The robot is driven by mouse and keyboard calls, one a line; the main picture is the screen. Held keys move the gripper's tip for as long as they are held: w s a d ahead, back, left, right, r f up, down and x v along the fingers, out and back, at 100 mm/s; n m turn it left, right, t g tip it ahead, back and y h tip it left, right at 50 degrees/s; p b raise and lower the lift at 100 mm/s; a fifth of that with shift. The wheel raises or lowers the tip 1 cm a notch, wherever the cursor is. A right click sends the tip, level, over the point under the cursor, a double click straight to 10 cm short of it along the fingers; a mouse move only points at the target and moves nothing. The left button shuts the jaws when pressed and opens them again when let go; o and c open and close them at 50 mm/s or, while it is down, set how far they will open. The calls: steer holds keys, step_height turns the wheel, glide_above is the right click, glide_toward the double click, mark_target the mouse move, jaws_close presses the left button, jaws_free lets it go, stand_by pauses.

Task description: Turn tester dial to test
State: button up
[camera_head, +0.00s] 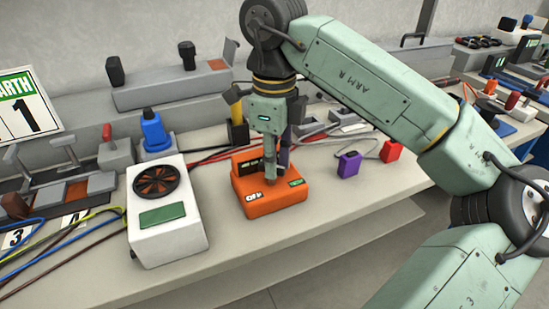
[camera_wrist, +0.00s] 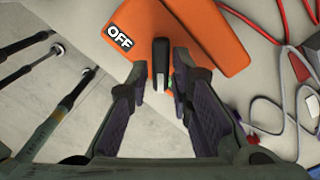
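The tester is an orange box (camera_head: 262,208) on the bench in the head view; its orange top (camera_wrist: 215,55) fills the upper middle of the wrist view. A white label (camera_head: 254,197) and a green label (camera_head: 296,182) show on it; the wrist view shows an OFF label (camera_wrist: 120,37). The black dial (camera_wrist: 160,52) stands between the two fingertips of my gripper (camera_wrist: 160,68), with visible gaps on both sides. My gripper (camera_head: 277,172) is open and points down over the box. In the head view my fingers largely hide the dial.
A white box with a round fan grille (camera_head: 170,235) stands left of the tester. A purple block (camera_head: 349,164) and a red block (camera_head: 390,149) with cables lie to its right. Bare bench (camera_head: 325,205) lies in front and to the right.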

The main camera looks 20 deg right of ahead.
steer(key=shift+o, duration=1.1)
step_height(320, 180, up, 8)
steer(key=shift+f, duration=0.25)
